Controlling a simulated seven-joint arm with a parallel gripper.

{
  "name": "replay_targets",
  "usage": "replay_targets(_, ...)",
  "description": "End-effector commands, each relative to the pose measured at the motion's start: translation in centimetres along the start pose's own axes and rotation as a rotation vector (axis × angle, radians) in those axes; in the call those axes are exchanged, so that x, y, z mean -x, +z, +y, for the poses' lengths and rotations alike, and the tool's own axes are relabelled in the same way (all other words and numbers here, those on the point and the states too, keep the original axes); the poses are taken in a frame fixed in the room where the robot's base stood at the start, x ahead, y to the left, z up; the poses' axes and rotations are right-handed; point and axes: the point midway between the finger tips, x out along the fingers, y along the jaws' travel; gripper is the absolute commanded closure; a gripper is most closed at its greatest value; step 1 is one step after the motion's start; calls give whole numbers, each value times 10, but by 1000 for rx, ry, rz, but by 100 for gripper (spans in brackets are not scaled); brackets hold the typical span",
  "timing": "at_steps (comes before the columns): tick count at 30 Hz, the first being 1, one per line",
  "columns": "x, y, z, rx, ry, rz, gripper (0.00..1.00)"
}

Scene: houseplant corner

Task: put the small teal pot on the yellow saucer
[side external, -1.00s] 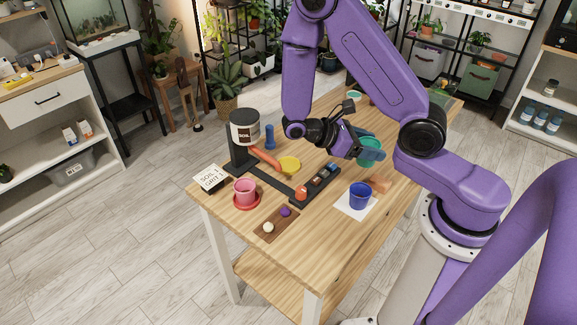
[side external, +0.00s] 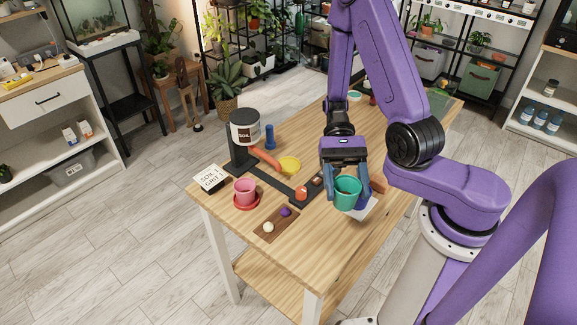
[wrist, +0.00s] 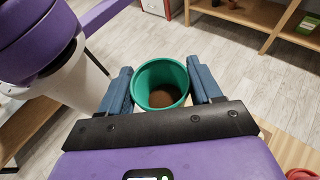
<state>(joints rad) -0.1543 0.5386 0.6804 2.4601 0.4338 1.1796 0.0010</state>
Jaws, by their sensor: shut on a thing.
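The small teal pot (side external: 346,192) is held between the blue fingers of my gripper (side external: 345,180), above the right front part of the table. In the wrist view the teal pot (wrist: 160,84) sits upright between the two fingers of my gripper (wrist: 161,88), with brown soil inside. The yellow saucer (side external: 289,165) lies on the table to the left of my gripper, beyond the black rail. Nothing is seen on it. The saucer is not in the wrist view.
A black stand with a white soil canister (side external: 245,127) and an orange chute (side external: 264,157) is beside the saucer. A pink pot (side external: 245,190) stands on a red saucer. A blue pot (side external: 362,201) is partly hidden behind the teal pot. A brown tray (side external: 276,222) holds two balls.

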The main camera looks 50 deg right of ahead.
Motion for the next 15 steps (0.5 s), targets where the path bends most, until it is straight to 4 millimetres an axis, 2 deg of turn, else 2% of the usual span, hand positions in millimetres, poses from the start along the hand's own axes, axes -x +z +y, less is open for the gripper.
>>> replay_targets(8,17,-6,-44,-178,-431,0,66)
replay_targets(15,49,-20,-68,-330,-797,-1,66)
